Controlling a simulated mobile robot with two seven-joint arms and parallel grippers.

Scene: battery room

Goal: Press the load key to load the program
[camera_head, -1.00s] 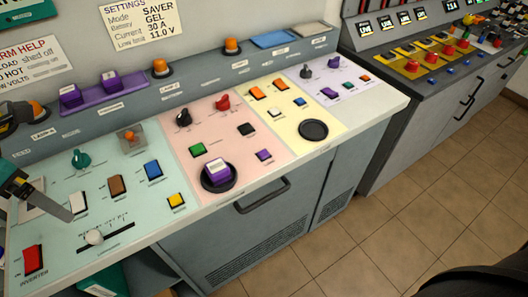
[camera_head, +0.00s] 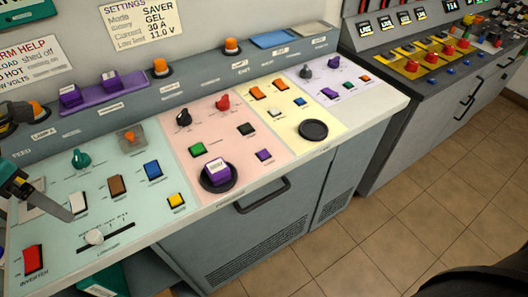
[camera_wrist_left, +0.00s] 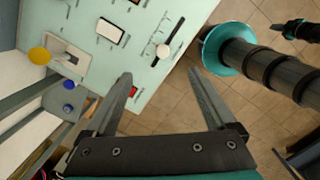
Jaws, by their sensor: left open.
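The console (camera_head: 385,112) has coloured panels with several keys. Their small labels are too blurred to tell which is the load key. The pink panel carries a green key (camera_head: 197,150), a black key (camera_head: 246,129) and a small purple key (camera_head: 264,155). A purple block with a pale label (camera_head: 217,172) sits in a round black dish there. The mint panel has white, brown (camera_head: 117,187), blue (camera_head: 153,170) and yellow (camera_head: 177,200) keys. My left gripper (camera_head: 62,212) is over this panel's left end. In the left wrist view its fingers (camera_wrist_left: 160,73) are apart and empty. My right gripper is not seen.
A slider knob (camera_head: 95,237) and a red inverter switch (camera_head: 34,261) are near my left gripper. Purple blocks (camera_head: 108,83) stand on the back ledge. A second console (camera_head: 400,85) stands at right. The tiled floor (camera_head: 400,215) in front is clear.

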